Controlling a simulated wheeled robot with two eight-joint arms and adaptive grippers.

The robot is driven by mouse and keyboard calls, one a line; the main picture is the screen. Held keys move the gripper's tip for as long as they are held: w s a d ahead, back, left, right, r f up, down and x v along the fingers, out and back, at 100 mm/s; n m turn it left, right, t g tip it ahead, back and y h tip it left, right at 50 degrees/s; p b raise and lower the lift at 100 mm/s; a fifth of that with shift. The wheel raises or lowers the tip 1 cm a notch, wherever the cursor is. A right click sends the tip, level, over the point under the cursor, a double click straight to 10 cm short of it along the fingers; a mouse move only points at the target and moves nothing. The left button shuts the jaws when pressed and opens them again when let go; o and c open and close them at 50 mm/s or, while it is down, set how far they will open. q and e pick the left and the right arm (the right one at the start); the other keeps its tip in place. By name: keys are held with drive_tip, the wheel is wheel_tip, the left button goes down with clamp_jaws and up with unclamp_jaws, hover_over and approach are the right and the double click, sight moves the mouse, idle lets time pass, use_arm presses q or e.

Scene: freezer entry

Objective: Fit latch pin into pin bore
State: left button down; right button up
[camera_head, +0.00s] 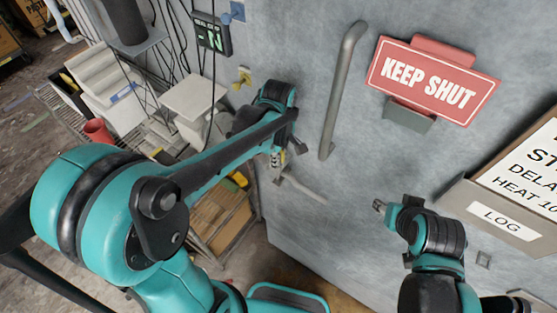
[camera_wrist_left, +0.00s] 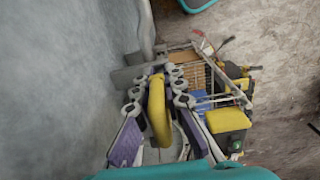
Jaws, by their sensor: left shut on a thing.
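My left gripper (camera_head: 277,160) is low beside the grey door's left edge, partly hidden by its own arm. In the left wrist view its fingers (camera_wrist_left: 157,100) are shut on a yellow rounded piece, which I take to be the latch pin (camera_wrist_left: 158,118). The pin's far end is hidden. A grey bracket (camera_wrist_left: 132,75) lies just beyond the fingertips, against the pale surface. I cannot tell whether the pin touches it, and no pin bore shows clearly. A pale grey latch bar (camera_head: 303,190) shows by the gripper in the head view. My right gripper (camera_head: 380,206) is in front of the door; its jaw opening is unclear.
A vertical grey handle (camera_head: 342,92) and a red KEEP SHUT sign (camera_head: 432,80) are on the door. A LOG box (camera_head: 500,218) is at right. Shelving, a red cup (camera_head: 97,131) and a wooden crate (camera_head: 218,220) stand at left. A yellow fitting (camera_head: 243,77) is above my left gripper.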

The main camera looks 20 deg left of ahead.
use_arm(q)
drive_tip(key=shift+f+b, duration=0.35)
drive_tip(key=shift+f, duration=0.1)
drive_tip(key=c, duration=1.5)
unclamp_jaws()
drive_tip(key=shift+c, duration=0.2)
drive_tip(key=shift+r, duration=0.1)
wheel_tip(320, 180, up, 12)
drive_tip(key=shift+f, duration=0.1)
